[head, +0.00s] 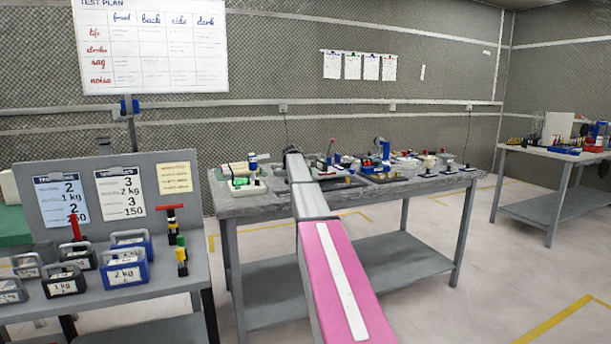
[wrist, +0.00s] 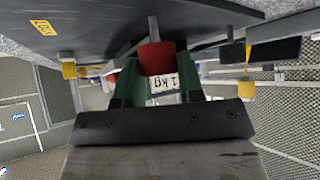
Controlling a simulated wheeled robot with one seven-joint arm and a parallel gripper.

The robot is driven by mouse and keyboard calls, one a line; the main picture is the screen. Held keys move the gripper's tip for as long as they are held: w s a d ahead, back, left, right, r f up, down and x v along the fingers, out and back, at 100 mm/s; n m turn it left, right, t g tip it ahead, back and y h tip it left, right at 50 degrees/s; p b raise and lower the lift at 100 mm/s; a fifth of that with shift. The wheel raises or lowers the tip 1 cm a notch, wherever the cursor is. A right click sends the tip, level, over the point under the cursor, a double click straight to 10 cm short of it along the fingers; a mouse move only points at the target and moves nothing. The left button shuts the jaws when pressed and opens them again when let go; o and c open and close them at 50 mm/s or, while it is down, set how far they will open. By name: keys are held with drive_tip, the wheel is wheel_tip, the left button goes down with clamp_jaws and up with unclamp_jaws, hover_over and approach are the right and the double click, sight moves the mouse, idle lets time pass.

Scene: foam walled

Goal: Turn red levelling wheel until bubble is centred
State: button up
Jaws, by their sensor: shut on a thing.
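The red levelling wheel (wrist: 156,58) shows in the wrist view as a short red cylinder on a grey stem under a dark plate (wrist: 110,28). My gripper (wrist: 158,75) has a green finger on each side of the wheel and is shut on it. Yellow wheels or feet show at the left (wrist: 68,69) and right (wrist: 247,91) under the same plate. I cannot make out the bubble in either view. In the head view my arm reaches over the middle table and hides the fingers and the wheel.
The middle table (head: 430,200) carries several small devices, some close to my arm's right side. A side table at the left holds labelled weights (head: 126,272) and a red-topped stand (head: 170,209). Another table (head: 535,150) stands at the far right. Floor between the tables is open.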

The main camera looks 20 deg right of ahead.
drive_tip(key=shift+n, duration=0.3)
drive_tip(key=o, duration=0.9)
